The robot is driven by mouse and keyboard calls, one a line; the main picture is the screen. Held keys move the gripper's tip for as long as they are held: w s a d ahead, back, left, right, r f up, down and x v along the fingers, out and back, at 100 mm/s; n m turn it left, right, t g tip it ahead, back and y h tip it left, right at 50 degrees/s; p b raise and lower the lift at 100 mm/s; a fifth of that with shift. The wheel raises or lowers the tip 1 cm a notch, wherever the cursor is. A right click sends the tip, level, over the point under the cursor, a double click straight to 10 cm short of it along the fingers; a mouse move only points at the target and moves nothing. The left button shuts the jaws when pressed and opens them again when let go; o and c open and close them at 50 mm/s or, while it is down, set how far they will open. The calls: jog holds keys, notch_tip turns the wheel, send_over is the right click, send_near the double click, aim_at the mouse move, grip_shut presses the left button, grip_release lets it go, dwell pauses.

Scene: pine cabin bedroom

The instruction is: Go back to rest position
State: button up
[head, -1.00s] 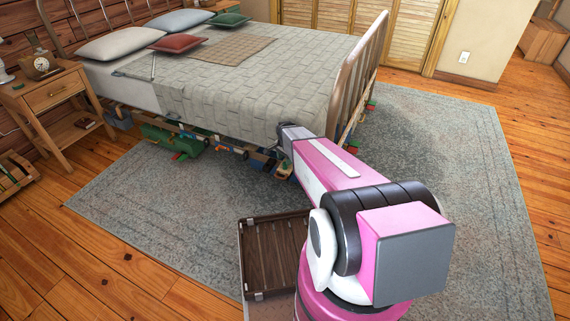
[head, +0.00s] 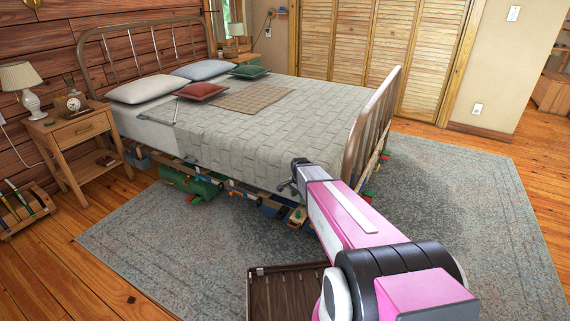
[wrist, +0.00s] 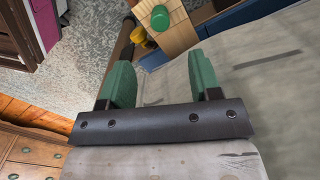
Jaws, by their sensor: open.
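My gripper (head: 288,186) is at the end of my pink and white arm, beside the near side of the bed (head: 250,130) close to its foot end. In the wrist view my gripper (wrist: 160,66) has its two green fingers spread apart, with nothing held between them. Behind the fingers are the pale bed cover (wrist: 265,70) and a wooden piece with a green knob (wrist: 165,25). I cannot tell whether the fingers touch the cover.
Several toys, including a green one (head: 188,183), lie under the bed's near side. A slatted brown crate (head: 285,295) stands on the grey rug (head: 150,235) below my arm. A nightstand (head: 75,135) is at left. The rug's left part is clear.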

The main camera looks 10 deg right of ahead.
jog(key=s+r+n, duration=0.6)
jog(key=s, duration=0.4)
jog(key=s+r+n, duration=0.5)
jog(key=s+r, duration=0.1)
jog(key=s, duration=0.5)
jog(key=shift+s+n, duration=0.2)
jog(key=shift+n, duration=0.2)
